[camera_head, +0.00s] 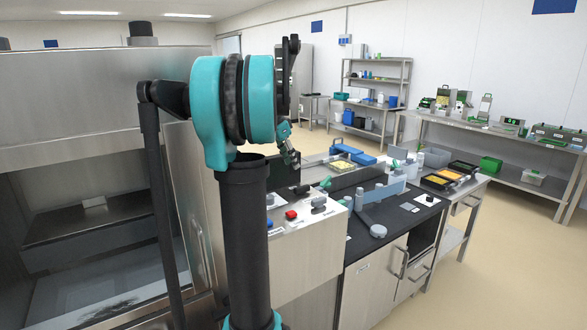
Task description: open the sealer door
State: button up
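A large stainless-steel machine (90,85) fills the left side. It seems to be the sealer, but I cannot be sure. Its front shows an open recess with a dark shelf (95,216) inside. To the right of the recess is an upright steel panel with a vertical bar handle (198,250); I cannot tell whether this is the door. My teal and black arm stands in front and hides part of the machine. What looks like my gripper (293,159) is small and partly hidden behind the arm, above the control panel. It appears apart from the handle, and its fingers are unclear.
A sloped control panel (318,226) with red and blue buttons is right of my arm. A dark-topped counter (400,222) with trays and tools adjoins it. Shelves and benches line the far walls. Open floor (480,270) lies at the right.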

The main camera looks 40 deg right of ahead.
aim_at(178, 138)
jog(key=k, duration=1)
